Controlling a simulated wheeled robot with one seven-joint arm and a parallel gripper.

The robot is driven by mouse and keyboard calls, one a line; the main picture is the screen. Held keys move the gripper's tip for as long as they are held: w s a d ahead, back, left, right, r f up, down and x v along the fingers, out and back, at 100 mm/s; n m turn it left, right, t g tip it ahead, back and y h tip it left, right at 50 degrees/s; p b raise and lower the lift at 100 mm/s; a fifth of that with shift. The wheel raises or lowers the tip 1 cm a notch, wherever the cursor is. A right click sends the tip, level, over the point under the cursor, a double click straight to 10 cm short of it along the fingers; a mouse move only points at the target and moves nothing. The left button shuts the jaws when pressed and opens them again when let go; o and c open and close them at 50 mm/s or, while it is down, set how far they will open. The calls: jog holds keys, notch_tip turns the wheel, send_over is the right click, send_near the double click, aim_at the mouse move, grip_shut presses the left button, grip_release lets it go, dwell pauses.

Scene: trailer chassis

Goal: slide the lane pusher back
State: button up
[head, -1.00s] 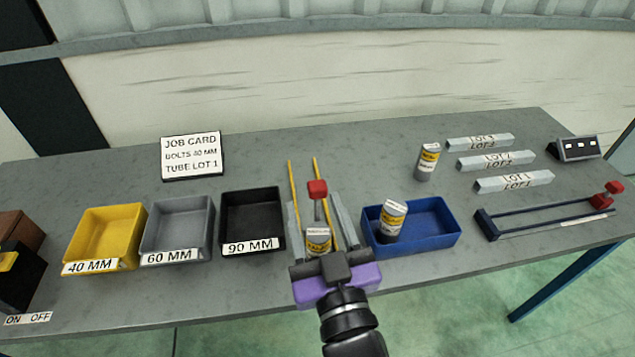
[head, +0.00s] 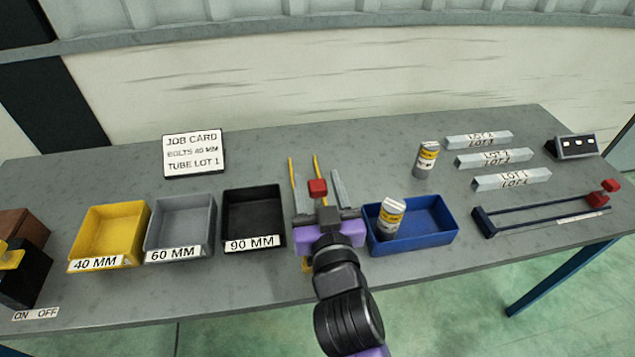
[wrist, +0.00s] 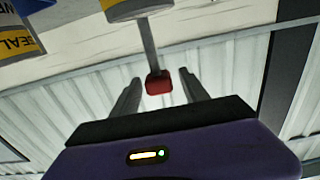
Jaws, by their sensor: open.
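The lane pusher's red knob (head: 317,187) shows in the head view between two yellow rails (head: 317,168). In the wrist view the red knob (wrist: 158,83) sits on a grey stem (wrist: 148,42). My gripper (head: 316,175) is open above the lane, with one finger on each side of the knob. In the wrist view its fingers (wrist: 158,80) also flank the knob, with a gap visible on both sides. The lane's near part is mostly hidden behind my gripper and arm. A can (wrist: 130,10) shows at the wrist view's top edge.
Yellow (head: 108,235), grey (head: 180,222) and black (head: 253,218) bins stand left of the lane. A blue tray (head: 440,238) holding a tilted can (head: 389,217) is close on the right. Another can (head: 427,158) stands behind it. A blue slide frame (head: 530,214) lies far right.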

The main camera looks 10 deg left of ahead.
grip_shut()
dwell(1.4)
